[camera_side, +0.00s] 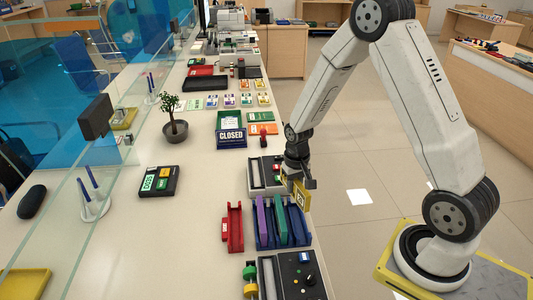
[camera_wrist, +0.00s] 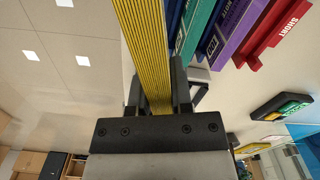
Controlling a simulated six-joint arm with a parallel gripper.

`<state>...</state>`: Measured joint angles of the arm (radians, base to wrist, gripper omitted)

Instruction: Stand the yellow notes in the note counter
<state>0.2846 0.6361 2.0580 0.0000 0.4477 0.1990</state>
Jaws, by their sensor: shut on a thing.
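My gripper (camera_side: 297,182) is shut on the yellow notes (camera_side: 301,197), a banded stack held above the counter's right edge. In the wrist view the notes (camera_wrist: 145,45) stand on edge between the two fingers of my gripper (camera_wrist: 157,92). A dark blue rack (camera_side: 291,240) just below holds a purple stack (camera_side: 262,216) and a green stack (camera_side: 280,220) upright. A grey machine with a black panel and knob (camera_side: 297,272) sits in front of the rack; a grey and black unit (camera_side: 264,172) sits behind it, partly hidden by my gripper. I cannot tell which is the note counter.
A red holder (camera_side: 233,228) stands left of the rack. A "CLOSED" sign (camera_side: 231,138), a potted plant (camera_side: 174,128) and a black tray with labels (camera_side: 159,183) are farther left. A glass screen runs along the left.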

